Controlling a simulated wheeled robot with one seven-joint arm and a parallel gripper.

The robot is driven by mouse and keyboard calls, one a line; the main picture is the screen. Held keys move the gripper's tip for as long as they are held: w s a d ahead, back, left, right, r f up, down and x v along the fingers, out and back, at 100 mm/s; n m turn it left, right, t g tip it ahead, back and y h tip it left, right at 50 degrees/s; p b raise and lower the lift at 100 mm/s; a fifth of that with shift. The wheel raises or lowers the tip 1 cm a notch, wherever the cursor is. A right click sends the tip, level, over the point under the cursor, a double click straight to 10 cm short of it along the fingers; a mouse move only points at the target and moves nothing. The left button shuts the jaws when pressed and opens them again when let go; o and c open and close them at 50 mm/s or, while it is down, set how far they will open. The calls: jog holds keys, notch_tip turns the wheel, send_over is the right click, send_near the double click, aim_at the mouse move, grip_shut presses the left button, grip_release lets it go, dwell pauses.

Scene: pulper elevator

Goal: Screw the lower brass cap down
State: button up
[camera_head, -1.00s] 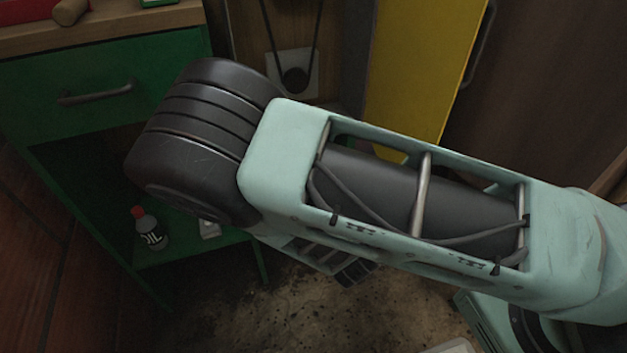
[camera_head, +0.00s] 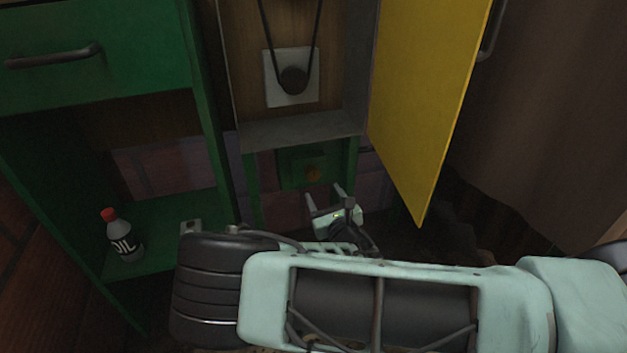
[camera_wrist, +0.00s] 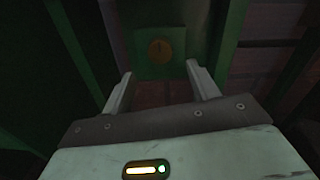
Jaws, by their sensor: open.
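The lower brass cap (camera_head: 314,174) is a small dull orange-brown disc on a green box (camera_head: 292,170) low under the open cabinet. In the wrist view the brass cap (camera_wrist: 160,50) faces me, just beyond and between the fingertips, on the green box face (camera_wrist: 148,68). My gripper (camera_head: 322,191) is open and empty, a little below and in front of the cap. In the wrist view my gripper (camera_wrist: 158,72) shows its two fingers apart, with a gap between them and the cap. The cap's threads and seating cannot be made out.
A yellow door (camera_head: 420,100) hangs open on the right. A grey ledge (camera_head: 300,130) lies above the box, below a black belt and pulley (camera_head: 293,80). A green shelf unit with an oil bottle (camera_head: 122,236) stands left. Green posts (camera_head: 252,185) flank the box.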

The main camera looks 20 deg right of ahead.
aim_at(314, 176)
jog(key=w+b, duration=0.2)
jog(key=w, duration=0.7)
jog(key=shift+w+a+b, duration=0.1)
jog(key=shift+w+b, duration=0.05)
jog(key=shift+b, duration=0.15)
jog(key=shift+c, duration=0.2)
jog(key=c, duration=0.9)
